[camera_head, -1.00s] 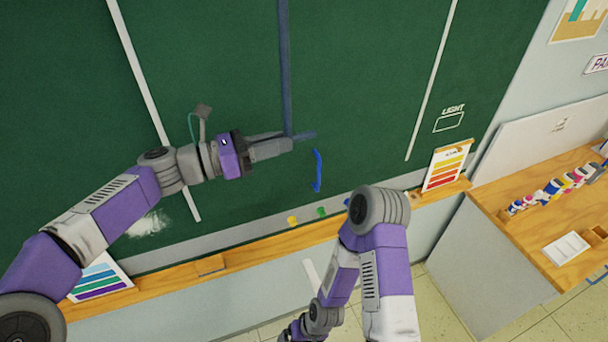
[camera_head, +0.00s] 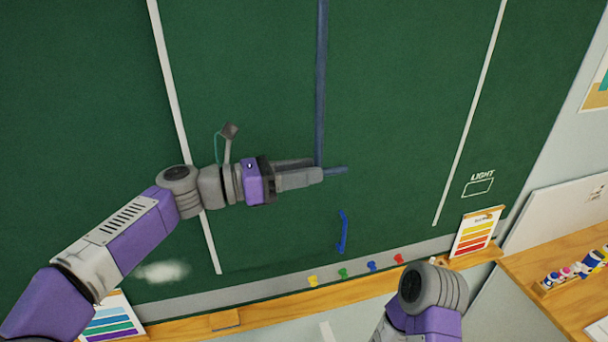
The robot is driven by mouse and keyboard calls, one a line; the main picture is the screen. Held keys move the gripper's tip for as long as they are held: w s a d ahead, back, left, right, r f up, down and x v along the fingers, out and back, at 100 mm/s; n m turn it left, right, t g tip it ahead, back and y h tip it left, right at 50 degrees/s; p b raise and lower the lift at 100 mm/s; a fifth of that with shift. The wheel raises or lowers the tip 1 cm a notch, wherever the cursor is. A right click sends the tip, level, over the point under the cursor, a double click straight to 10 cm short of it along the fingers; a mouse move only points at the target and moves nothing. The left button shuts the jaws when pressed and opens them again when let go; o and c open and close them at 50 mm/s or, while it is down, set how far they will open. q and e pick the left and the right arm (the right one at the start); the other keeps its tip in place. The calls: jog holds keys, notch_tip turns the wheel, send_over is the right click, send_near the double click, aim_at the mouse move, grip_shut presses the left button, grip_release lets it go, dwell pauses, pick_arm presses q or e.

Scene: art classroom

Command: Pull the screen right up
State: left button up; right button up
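A narrow blue-grey vertical strip (camera_head: 321,80) runs down the green board from the top edge. It ends in a short blue crossbar (camera_head: 336,170). My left gripper (camera_head: 316,173) reaches in from the left, and its fingers close around the crossbar at the strip's foot. The crossbar's right end sticks out past the fingertips; its left part is hidden by the fingers. No wider screen surface can be told apart from the green board. Only a link of my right arm shows at the bottom right; its gripper is out of view.
A blue curved piece (camera_head: 342,232) is on the board below the crossbar. White vertical bars (camera_head: 173,85) (camera_head: 470,115) flank the strip. Coloured pieces (camera_head: 343,273) line the lower ledge. A LIGHT box (camera_head: 478,187) is at right.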

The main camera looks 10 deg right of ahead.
pick_arm(q)
jog(key=shift+f, duration=0.15)
jog(key=shift+a, duration=0.5)
jog(key=a+b, duration=0.1)
jog(key=a, duration=0.5)
jog(key=shift+s+a, duration=0.25)
jog(key=shift+s, duration=0.15)
